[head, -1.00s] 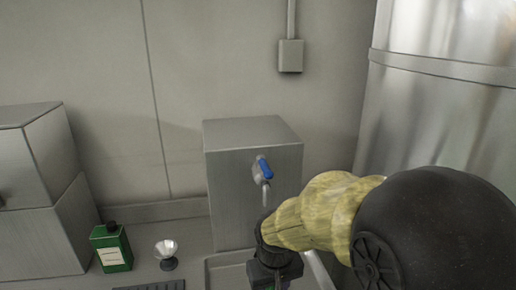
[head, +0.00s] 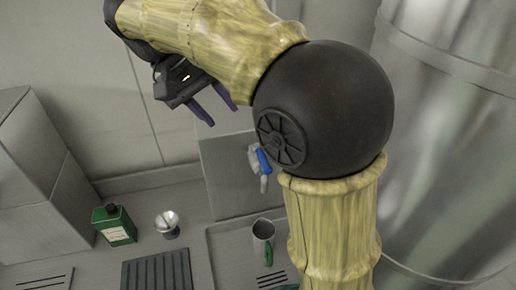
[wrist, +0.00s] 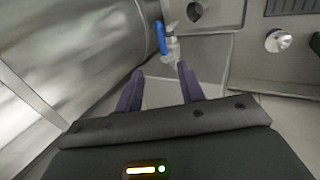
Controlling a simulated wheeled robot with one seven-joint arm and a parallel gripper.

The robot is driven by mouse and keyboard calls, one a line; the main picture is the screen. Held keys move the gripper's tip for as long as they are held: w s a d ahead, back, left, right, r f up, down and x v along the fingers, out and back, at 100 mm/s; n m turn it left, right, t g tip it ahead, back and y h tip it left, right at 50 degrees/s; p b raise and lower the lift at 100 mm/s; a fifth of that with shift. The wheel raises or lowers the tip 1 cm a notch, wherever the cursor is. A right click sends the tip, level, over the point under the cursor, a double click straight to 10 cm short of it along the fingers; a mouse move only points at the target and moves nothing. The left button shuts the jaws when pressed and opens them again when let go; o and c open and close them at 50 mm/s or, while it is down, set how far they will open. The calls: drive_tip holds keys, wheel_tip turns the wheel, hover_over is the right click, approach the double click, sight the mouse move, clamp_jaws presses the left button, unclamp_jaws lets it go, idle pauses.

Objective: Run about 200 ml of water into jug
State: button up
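The jug (head: 264,230), a grey cup with a green handle, stands upright in the basin below the tap. It also shows at the top edge of the wrist view (wrist: 197,10). The tap (head: 264,182) has a blue lever (head: 262,160) and sticks out from the front of a steel box; my arm hides part of that area. I see no water running, and the water level in the jug cannot be made out. My gripper (head: 222,113) is open and empty, raised above the tap to its left. In the wrist view the blue lever (wrist: 161,38) appears beyond the fingertips.
The steel box (head: 225,175) stands behind the basin (head: 228,240). On the counter to the left are a green bottle (head: 115,228), a small metal cup (head: 168,222) and a dark ribbed mat (head: 158,272). A large steel tank (head: 450,120) stands at right.

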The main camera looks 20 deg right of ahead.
drive_tip(key=p+x, duration=0.3)
drive_tip(key=x, duration=1.4)
drive_tip(key=shift+f, duration=0.2)
drive_tip(key=shift+d, duration=0.15)
clamp_jaws()
